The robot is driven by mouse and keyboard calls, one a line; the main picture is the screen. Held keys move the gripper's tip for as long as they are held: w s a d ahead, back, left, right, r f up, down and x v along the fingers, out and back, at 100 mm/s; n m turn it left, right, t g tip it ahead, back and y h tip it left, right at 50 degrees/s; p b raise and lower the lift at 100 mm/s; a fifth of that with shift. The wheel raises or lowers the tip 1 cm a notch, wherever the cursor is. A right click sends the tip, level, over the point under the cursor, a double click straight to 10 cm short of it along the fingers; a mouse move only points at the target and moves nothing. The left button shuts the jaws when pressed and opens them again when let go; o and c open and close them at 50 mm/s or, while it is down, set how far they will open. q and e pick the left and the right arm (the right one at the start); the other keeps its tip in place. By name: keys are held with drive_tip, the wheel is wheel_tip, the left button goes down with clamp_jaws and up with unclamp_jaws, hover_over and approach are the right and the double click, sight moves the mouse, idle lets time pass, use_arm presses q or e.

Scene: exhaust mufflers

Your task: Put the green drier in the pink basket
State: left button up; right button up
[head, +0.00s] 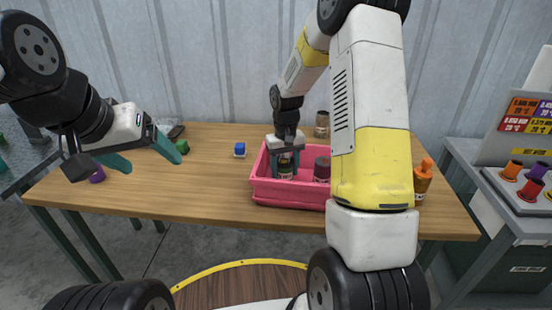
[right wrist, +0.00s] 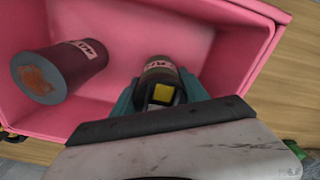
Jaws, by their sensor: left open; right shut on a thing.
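The pink basket (head: 293,194) stands on the wooden table, right of centre. My right gripper (head: 284,172) reaches down into it and is shut on a dark canister (right wrist: 160,73). The canister has a pale label and a yellow square on its near end; whether its body is green I cannot tell. Its lower part is hidden by the basket wall in the head view. A small dark green object (head: 177,131) lies at the back left of the table; its kind is unclear. My left gripper (head: 154,163) is open and empty above the table's left part.
A maroon canister (head: 322,168) is also in the basket and shows in the right wrist view (right wrist: 62,70). A blue cube (head: 240,150) lies left of the basket. A brown canister (head: 321,124) stands behind it, and an orange bottle-like object (head: 423,176) to its right.

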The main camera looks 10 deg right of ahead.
drive_tip(key=o, duration=1.5)
drive_tip(key=shift+r, duration=0.1)
wheel_tip(320, 180, up, 12)
drive_tip(key=shift+f, duration=0.1)
drive_tip(key=s+r+t, duration=0.3)
drive_tip(key=s+r, duration=0.7)
drive_tip(key=s+r+t, duration=0.1)
drive_tip(key=s, duration=0.3)
drive_tip(key=s+a+r+t+y, duration=0.1)
drive_tip(key=s, duration=0.4)
drive_tip(key=s+a+r+t+y, duration=0.1)
drive_tip(key=s, duration=0.4)
drive_tip(key=shift+s+m, duration=0.2)
drive_tip(key=shift+m, duration=0.2)
